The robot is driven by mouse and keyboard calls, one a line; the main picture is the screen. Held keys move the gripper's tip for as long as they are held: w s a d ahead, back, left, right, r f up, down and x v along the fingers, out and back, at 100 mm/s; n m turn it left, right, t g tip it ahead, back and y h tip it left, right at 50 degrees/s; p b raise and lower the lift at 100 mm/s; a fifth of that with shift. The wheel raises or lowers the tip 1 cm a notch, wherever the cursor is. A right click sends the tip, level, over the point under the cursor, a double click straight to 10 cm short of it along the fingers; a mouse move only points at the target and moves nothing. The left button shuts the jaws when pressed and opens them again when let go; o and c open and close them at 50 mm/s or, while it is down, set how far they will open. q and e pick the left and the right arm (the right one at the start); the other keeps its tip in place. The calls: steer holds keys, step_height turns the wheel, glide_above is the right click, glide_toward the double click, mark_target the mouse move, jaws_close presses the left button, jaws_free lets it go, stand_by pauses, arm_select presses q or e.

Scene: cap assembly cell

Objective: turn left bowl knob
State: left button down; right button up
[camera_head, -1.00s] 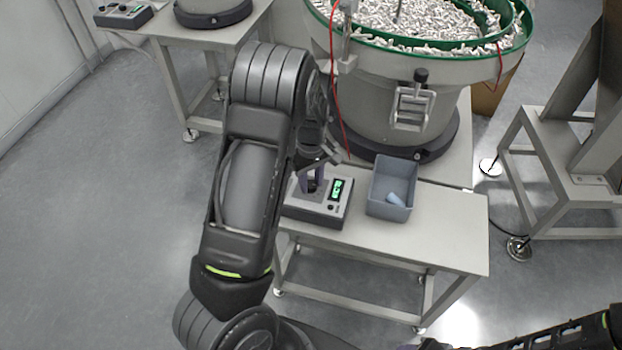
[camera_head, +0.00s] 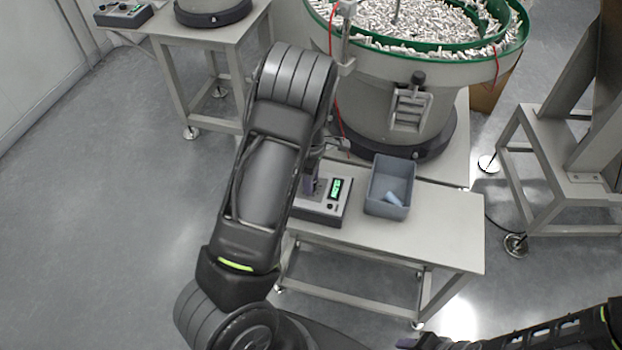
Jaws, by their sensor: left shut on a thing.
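The control box (camera_head: 325,214) with a green lit display (camera_head: 336,188) sits on the near table, left of the blue-grey bin. My left gripper (camera_head: 311,188) points down onto the left part of the box's top, at the knob. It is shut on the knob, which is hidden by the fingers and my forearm. The large bowl feeder (camera_head: 375,108) with a green rim stands behind the box, filled with small white parts. My right arm shows at the bottom right corner; its fingers cannot be made out there.
The table (camera_head: 440,225) is bare to the right of the bin. A second table with another control box (camera_head: 124,15) stands at the far left.

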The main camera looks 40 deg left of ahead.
stand_by(0.3)
arm_select(q)
steer(key=c, duration=1)
jaws_free()
step_height(320, 180, up, 8)
steer(key=shift+f, duration=0.1)
